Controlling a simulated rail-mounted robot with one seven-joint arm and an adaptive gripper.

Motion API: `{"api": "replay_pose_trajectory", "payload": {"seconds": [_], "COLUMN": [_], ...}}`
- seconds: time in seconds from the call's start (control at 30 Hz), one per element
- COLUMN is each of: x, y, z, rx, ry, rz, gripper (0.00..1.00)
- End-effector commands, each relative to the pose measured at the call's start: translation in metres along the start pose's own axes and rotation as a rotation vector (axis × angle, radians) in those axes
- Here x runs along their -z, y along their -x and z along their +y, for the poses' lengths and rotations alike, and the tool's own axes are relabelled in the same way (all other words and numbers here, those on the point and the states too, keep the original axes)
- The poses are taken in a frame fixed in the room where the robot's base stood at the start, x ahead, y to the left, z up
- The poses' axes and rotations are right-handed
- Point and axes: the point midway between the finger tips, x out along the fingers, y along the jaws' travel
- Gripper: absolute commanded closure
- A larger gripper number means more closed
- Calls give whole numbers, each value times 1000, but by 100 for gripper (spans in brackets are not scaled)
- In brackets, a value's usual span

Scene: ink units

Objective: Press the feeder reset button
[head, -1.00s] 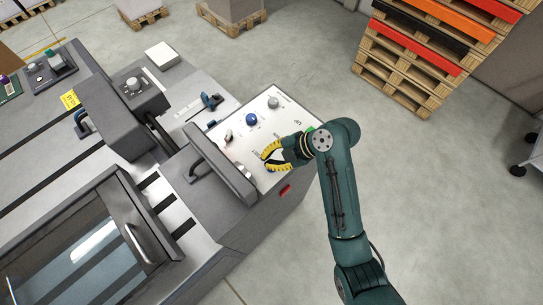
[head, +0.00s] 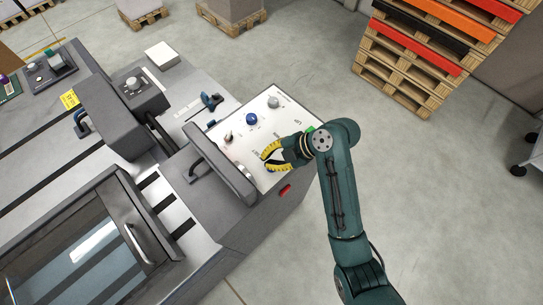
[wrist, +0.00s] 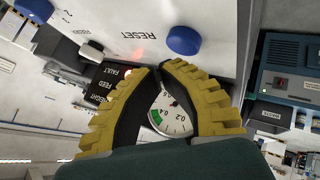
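The control panel (head: 262,131) is a white sloped plate on the grey machine. In the wrist view a round blue button (wrist: 184,40) stands beside the word RESET. A second blue knob or button (wrist: 35,8) is cut off at the upper left, near a small FEEDER label. In the head view one blue button (head: 251,119) shows on the panel; I cannot tell which wrist-view one it is. My gripper (wrist: 159,69), with yellow-and-black fingers, has its tips nearly together and holds nothing. In the head view my gripper (head: 264,162) is over the panel's lower right part.
A round gauge (wrist: 172,117) shows between my fingers. A black FEED FAULT label (wrist: 104,83) with a red light is at their left. A grey knob (head: 273,101) is on the panel. A raised grey cover with a handle (head: 201,170) stands left of the panel. Open floor lies right.

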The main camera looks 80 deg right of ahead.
Motion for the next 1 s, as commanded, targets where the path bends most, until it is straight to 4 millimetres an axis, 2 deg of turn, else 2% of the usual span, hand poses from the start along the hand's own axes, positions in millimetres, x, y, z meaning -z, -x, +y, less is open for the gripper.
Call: {"api": "replay_pose_trajectory", "payload": {"seconds": [1.0], "x": [-5], "y": [-6], "z": [-5], "rx": [0], "ry": [0], "rz": [0], "gripper": [100]}}
